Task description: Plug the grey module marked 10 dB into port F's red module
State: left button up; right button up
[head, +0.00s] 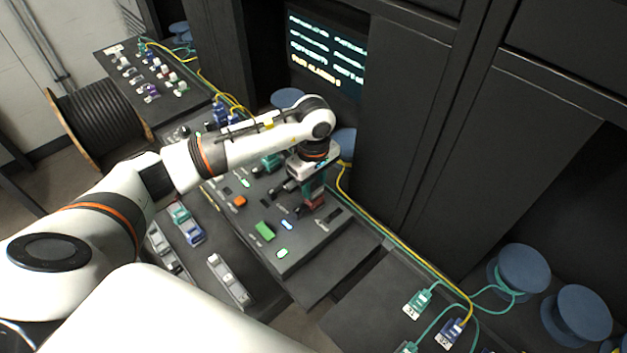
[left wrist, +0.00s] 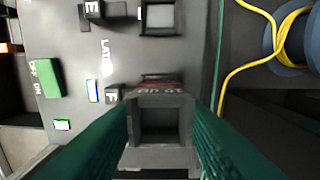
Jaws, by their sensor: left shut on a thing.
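My left gripper (head: 312,192) points down over the dark panel. In the left wrist view its green fingers (left wrist: 161,138) are shut on a grey module (left wrist: 160,150) with a square hollow facing the camera. Port F's red module (left wrist: 160,86) shows as a thin dark red strip just beyond the grey module, beside the "F" label. In the head view the red module (head: 316,204) is right under the fingertips. The two modules look in line and very close; I cannot tell whether they touch or are joined. The marking on the grey module is not readable. My right gripper is not in view.
The panel carries a green block (head: 265,231), an orange block (head: 239,202) and port E's socket (left wrist: 160,17). Yellow and green cables (head: 385,237) run along its back edge. Grey and blue modules lie on the front shelf (head: 205,262). Blue spools (head: 522,268) stand at right.

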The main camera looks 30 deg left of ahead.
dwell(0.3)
pick_arm(q)
jog(key=shift+b, duration=0.35)
dwell(0.5)
jog(key=shift+b, duration=0.35)
jog(key=shift+b, duration=0.3)
dwell(0.4)
jog(key=shift+f+b, duration=0.5)
jog(key=shift+b, duration=0.05)
dwell(0.3)
jog(key=o, duration=0.9)
